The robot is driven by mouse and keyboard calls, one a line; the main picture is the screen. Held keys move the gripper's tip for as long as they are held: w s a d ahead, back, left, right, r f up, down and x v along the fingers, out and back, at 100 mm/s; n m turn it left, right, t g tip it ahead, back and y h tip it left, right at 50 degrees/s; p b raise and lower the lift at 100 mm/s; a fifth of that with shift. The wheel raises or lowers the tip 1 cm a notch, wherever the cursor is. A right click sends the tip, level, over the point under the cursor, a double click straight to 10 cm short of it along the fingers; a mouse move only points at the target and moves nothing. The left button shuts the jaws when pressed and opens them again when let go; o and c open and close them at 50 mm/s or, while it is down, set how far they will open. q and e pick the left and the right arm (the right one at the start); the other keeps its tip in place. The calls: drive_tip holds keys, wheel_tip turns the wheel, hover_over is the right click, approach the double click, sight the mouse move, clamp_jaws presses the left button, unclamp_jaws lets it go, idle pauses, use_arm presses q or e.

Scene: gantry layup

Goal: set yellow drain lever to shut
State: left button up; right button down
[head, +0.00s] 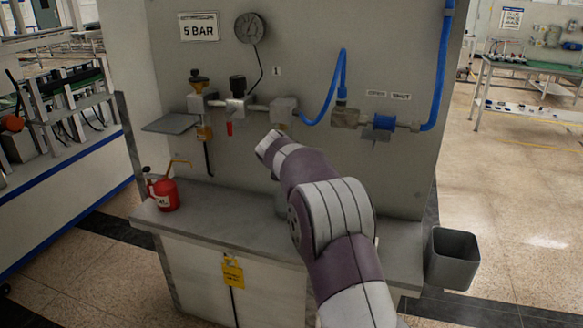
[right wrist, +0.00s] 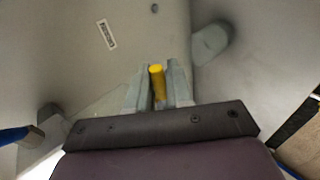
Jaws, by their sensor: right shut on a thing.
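The yellow drain lever (right wrist: 157,72) shows in the right wrist view as a short yellow bar between the two grey fingers of my right gripper (right wrist: 158,90), which is shut on it. In the head view my right arm comes up through the middle and hides both its gripper and the lever. I cannot tell from these frames whether the lever is at open or shut. My left gripper is not in view.
The panel carries a gauge (head: 250,28), a blue hose (head: 341,75) and a blue-handled valve (head: 384,122) under OPEN and SHUT labels. A red oil can (head: 165,195) stands on the bench (head: 225,219). A grey bin (head: 452,258) hangs at the right end.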

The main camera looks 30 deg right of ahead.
drive_tip(key=shift+r, duration=0.15)
drive_tip(key=c, duration=1.2)
unclamp_jaws()
drive_tip(key=b+v, duration=0.1)
drive_tip(key=v, duration=1.1)
drive_tip(key=shift+s+a+r, duration=0.1)
drive_tip(key=shift+a+r, duration=0.05)
drive_tip(key=shift+r, duration=0.05)
